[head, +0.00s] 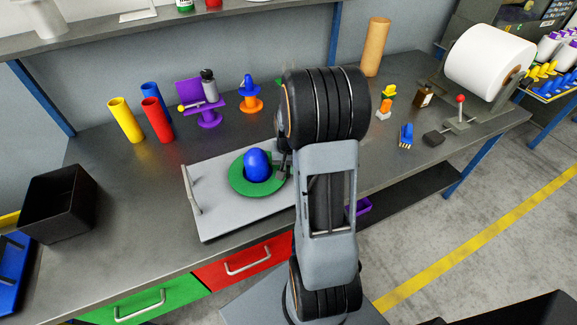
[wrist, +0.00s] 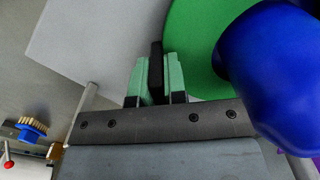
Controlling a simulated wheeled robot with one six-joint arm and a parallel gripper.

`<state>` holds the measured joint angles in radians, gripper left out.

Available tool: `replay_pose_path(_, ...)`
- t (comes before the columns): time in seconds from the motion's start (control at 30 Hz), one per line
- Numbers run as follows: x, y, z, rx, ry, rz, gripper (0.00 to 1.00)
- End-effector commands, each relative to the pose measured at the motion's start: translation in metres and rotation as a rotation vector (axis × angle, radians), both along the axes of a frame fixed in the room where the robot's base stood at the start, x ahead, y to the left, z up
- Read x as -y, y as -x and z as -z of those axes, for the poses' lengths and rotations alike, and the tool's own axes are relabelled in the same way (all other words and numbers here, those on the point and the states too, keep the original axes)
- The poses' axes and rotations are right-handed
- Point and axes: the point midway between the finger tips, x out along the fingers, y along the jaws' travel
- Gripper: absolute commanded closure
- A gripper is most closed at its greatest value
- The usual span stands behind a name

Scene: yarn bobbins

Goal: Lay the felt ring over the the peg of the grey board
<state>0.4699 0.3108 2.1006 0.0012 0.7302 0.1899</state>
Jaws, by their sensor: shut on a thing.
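The green felt ring (head: 241,185) surrounds the rounded blue peg (head: 257,164) on the grey board (head: 215,217). In the wrist view the ring (wrist: 196,37) shows as a green band beside the large blue peg (wrist: 262,75). My gripper (head: 284,163) is at the ring's right side, partly hidden by my arm in the head view. In the wrist view its green-padded fingers (wrist: 157,80) are shut on a dark upright piece at the ring's edge, which looks like the ring's tab. I cannot tell whether the ring touches the board.
A black bin (head: 60,205) stands at the left. Yellow (head: 126,120), red (head: 157,118) and blue tubes stand behind the board, near a purple stand (head: 207,110). A blue brush (head: 406,136) and a red-knobbed lever (head: 460,112) are at the right.

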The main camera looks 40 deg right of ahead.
Motion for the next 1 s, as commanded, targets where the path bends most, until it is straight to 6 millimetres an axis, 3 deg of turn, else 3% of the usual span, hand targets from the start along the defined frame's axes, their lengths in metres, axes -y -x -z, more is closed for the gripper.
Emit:
replay_pose_path(0.9,0.0001,-0.0001,0.0089,0.001,0.001,0.000,1.00)
replay_pose_path(0.93,0.0001,-0.0001,0.0078,0.001,0.001,0.000,0.85)
replay_pose_path(1.0,0.0001,-0.0001,0.0076,0.001,0.001,0.000,0.78)
